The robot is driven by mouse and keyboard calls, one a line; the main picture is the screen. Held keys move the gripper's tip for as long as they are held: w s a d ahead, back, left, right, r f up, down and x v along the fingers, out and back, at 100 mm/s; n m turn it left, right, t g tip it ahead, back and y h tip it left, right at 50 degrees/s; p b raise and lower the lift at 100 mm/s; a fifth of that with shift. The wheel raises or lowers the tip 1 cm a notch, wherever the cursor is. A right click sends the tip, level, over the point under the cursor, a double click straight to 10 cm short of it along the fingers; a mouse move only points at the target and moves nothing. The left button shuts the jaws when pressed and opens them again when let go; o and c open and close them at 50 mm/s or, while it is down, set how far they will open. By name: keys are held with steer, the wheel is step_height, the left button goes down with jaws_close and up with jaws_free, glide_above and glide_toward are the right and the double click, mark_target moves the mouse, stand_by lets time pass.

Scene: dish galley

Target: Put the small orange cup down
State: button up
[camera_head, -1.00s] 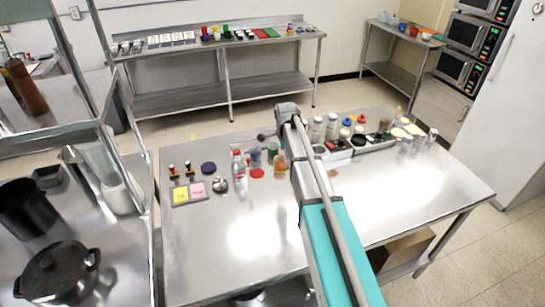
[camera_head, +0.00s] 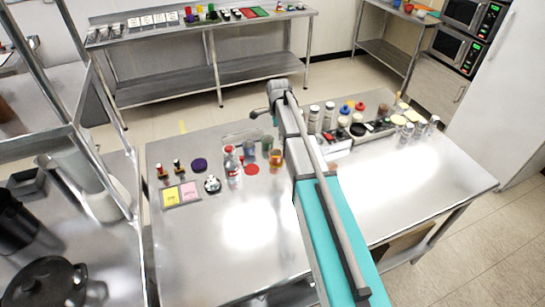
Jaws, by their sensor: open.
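A small orange cup (camera_head: 276,158) stands on the steel table (camera_head: 350,200), just left of my arm. It is beside some small clear and greenish cups and a red round piece. My gripper (camera_head: 263,113) is at the far end of my teal and grey arm, above the table's back part. It is open and apart from the orange cup. The fingertips are small and partly hidden, so their exact spread is hard to see.
A clear bottle with a red cap (camera_head: 232,168) stands left of the cup. Yellow and pink cards (camera_head: 181,195) lie further left. Several jars and shakers (camera_head: 330,115) and trays crowd the right back. The table's front is bare.

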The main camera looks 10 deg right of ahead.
steer(key=shift+a+f, duration=0.1)
steer(key=shift+a, duration=0.15)
step_height(320, 180, down, 8)
steer(key=b, duration=0.8)
steer(key=shift+f+b, duration=0.25)
steer(key=shift+b, duration=0.1)
steer(key=shift+f, duration=0.1)
stand_by(0.4)
steer(key=shift+w+f+b, duration=0.1)
steer(key=shift+f+b, duration=2.4)
steer(key=shift+b, duration=0.1)
steer(key=shift+c, duration=0.3)
steer(key=c, duration=1.1)
steer(key=shift+r, duration=0.2)
